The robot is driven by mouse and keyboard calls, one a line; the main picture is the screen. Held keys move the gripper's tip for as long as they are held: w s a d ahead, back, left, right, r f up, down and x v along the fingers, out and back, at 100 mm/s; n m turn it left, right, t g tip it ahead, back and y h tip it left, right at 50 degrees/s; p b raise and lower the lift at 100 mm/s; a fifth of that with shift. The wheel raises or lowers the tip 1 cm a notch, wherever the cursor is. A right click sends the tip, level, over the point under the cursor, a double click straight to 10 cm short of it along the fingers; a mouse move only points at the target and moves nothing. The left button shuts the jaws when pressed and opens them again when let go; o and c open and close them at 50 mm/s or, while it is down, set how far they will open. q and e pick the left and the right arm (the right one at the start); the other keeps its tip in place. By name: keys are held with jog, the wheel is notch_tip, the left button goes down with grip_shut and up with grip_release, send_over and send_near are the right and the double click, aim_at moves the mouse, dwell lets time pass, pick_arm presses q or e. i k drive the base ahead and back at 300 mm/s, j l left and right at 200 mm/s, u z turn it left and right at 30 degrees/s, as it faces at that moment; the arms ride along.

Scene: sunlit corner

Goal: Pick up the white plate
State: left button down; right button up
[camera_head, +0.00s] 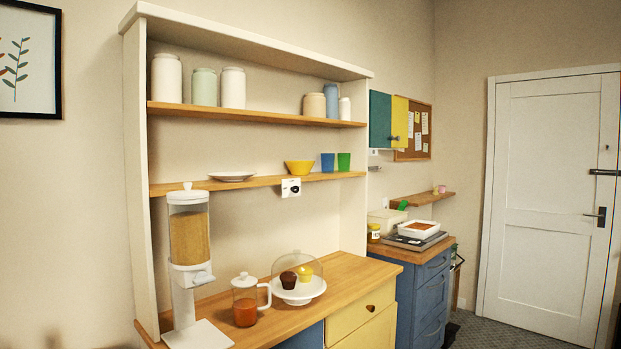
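A white plate (232,177) lies flat on the lower wooden shelf of the white hutch, toward its left part. It is shallow and seen almost edge-on. A yellow bowl stands apart from it on the same shelf, to the right. Neither of my grippers shows in the head view, so nothing is seen touching the plate.
A tall cereal dispenser (189,250) stands on the counter (346,271) in front of the shelf's left end. A jug (246,299) and a domed cake stand (299,293) stand right of it. A yellow bowl (299,167) and two cups share the plate's shelf. Jars line the upper shelf.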

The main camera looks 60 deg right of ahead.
aim_at(228, 177)
jog(key=l+z, duration=0.1)
jog(key=z, duration=1.45)
